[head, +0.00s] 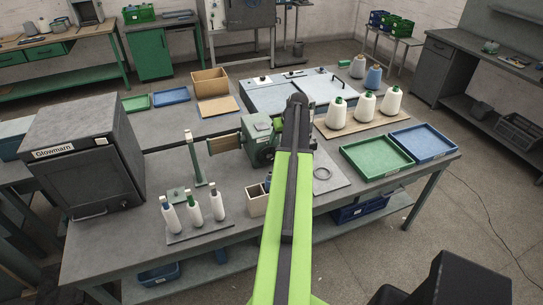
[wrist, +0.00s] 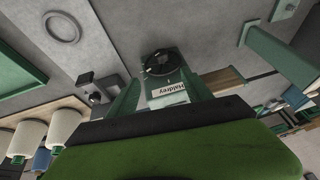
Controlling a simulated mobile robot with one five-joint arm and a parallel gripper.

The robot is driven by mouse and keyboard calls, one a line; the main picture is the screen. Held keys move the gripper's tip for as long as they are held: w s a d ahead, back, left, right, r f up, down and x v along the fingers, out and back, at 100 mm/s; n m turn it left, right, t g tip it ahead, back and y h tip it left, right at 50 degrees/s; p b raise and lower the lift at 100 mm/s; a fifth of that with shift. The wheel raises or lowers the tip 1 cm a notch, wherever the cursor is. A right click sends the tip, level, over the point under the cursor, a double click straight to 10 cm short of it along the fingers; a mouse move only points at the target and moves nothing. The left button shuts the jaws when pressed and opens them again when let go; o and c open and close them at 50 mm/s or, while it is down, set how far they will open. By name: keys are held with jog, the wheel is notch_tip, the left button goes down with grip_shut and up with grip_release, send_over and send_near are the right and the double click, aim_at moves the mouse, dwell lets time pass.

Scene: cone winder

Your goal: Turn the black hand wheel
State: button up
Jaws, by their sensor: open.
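The black hand wheel (wrist: 160,63) shows in the wrist view as a dark ring near the top centre, on the green winder with a white name label (wrist: 170,88). In the head view the wheel (head: 268,157) is on the front of the green winder (head: 256,140), close left of my arm and partly hidden by it. My gripper (wrist: 160,78) is open and empty at the lower middle of the wrist view, pointing towards the wheel and apart from it. In the head view my arm hides the gripper.
White cones (head: 364,105) stand on a board right of my arm, beside green (head: 377,162) and blue (head: 421,143) trays. A loose ring (head: 322,173) lies on the bench. Left are a slim post (head: 194,160), several bobbins (head: 194,211) and a dark cabinet (head: 85,155).

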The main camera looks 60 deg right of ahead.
aim_at(271, 157)
jog(key=b+x, duration=1.5)
jog(key=x, duration=0.2)
jog(key=shift+b, duration=0.35)
jog(key=shift+w+f+b, duration=0.2)
jog(key=shift+f+b, duration=0.1)
jog(key=shift+f, duration=0.05)
jog(key=shift+r, duration=0.1)
